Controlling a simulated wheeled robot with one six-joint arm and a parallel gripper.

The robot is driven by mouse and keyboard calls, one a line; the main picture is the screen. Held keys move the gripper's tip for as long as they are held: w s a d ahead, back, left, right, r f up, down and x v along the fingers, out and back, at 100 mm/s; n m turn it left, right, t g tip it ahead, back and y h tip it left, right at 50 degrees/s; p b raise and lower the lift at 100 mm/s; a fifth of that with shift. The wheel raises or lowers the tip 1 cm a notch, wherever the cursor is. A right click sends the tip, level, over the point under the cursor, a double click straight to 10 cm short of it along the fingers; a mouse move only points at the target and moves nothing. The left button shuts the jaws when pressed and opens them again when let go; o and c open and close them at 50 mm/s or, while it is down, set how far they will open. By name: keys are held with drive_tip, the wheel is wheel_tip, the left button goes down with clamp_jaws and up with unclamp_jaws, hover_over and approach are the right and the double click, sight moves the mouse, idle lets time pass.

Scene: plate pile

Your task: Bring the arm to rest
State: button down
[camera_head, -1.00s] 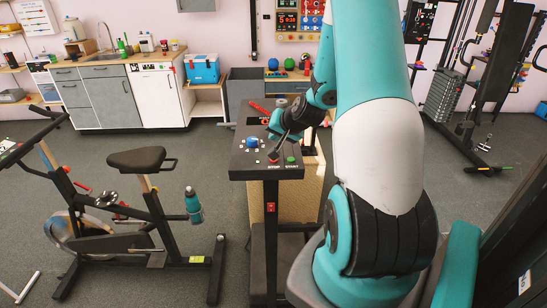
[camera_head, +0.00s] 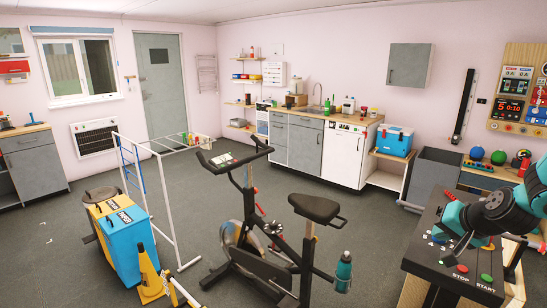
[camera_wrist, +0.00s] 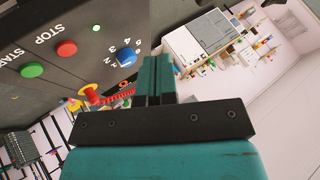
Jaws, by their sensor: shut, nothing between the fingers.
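My gripper (camera_wrist: 155,65) shows in the wrist view with its two teal fingers together and nothing between them. In the head view my arm (camera_head: 500,212) enters from the right edge, bent over the dark control panel (camera_head: 420,250). The wrist view shows the panel's red STOP button (camera_wrist: 66,48), green START button (camera_wrist: 32,70) and blue knob (camera_wrist: 126,57) to the left of the fingers. I cannot tell how far the fingers are from the panel. Most of my arm is outside the head view.
An exercise bike (camera_head: 250,225) with a teal bottle (camera_head: 343,272) stands left of the panel. A yellow and blue bin pair (camera_head: 122,235), a yellow cone (camera_head: 149,275) and a white rack (camera_head: 165,200) stand further left. A counter (camera_head: 320,145) lines the back wall. Grey floor between is open.

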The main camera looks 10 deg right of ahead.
drive_tip(key=s+a+r+n+g+y+b, duration=0.15)
drive_tip(key=a+n, duration=0.25)
drive_tip(key=a, duration=0.7)
drive_tip(key=s+a+r+n+g+y+b, duration=0.1)
drive_tip(key=s+a+r+n+g+y, duration=0.15)
drive_tip(key=a, duration=0.75)
drive_tip(key=s+a+n+g+b, duration=0.1)
drive_tip(key=s+a+n, duration=0.3)
drive_tip(key=s, duration=0.5)
drive_tip(key=s+a+r+n+g+b, duration=0.1)
drive_tip(key=s+a+n+g+b, duration=0.1)
drive_tip(key=s+a+n, duration=0.3)
drive_tip(key=s+a+g, duration=0.1)
drive_tip(key=s+a, duration=0.2)
drive_tip(key=s, duration=0.1)
drive_tip(key=shift+s+r, duration=0.25)
